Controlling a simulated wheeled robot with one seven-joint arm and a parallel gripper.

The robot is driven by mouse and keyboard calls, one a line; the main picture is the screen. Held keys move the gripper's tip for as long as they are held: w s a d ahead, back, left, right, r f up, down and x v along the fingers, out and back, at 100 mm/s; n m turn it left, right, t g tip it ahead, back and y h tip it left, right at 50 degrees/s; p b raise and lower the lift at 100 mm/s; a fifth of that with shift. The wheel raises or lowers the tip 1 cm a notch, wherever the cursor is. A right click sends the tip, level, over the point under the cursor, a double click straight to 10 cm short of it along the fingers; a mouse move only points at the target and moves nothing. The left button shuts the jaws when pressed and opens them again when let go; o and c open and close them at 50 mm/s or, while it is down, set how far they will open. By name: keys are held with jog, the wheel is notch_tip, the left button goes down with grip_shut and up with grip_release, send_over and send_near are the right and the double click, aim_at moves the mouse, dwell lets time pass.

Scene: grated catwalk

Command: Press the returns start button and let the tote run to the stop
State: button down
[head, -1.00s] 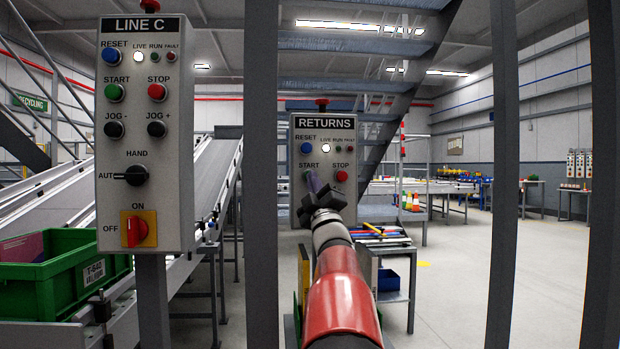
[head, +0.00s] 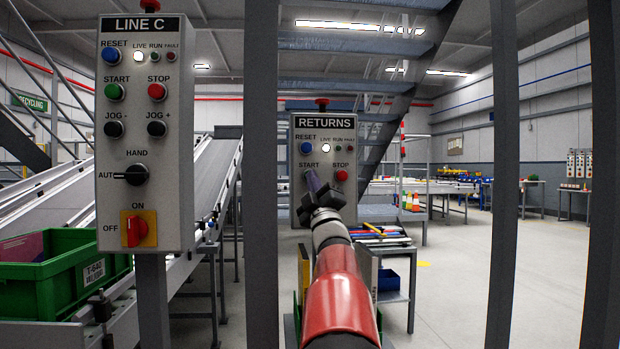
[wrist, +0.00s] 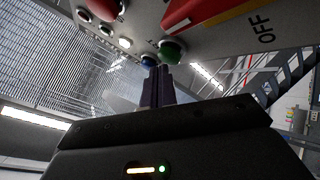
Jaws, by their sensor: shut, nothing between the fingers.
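The RETURNS panel (head: 346,125) is a grey box with a blue reset button (head: 306,148), a lit white LIVE lamp (head: 325,148) and a red stop button (head: 341,175). My gripper (head: 312,178) is shut and empty, its tips in front of the panel at the START label. They hide most of the start button in the head view. In the wrist view the fingertips (wrist: 156,72) are just below the green start button (wrist: 172,50); I cannot tell whether they touch it. A green tote (head: 65,290) sits on the conveyor at the lower left.
The similar LINE C panel (head: 145,70) stands nearer on the left. Grey upright posts (head: 262,200) and (head: 505,180) stand either side of my arm. A small table (head: 395,245) with coloured items is below the RETURNS panel. The floor on the right is clear.

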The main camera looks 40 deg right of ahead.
jog(key=shift+w+d, duration=0.4)
jog(key=shift+w, duration=0.3)
dwell(1.0)
jog(key=shift+s+f, duration=0.1)
jog(key=shift+s+a+b, duration=0.6)
jog(key=shift+s+b, duration=0.3)
jog(key=shift+b, duration=0.25)
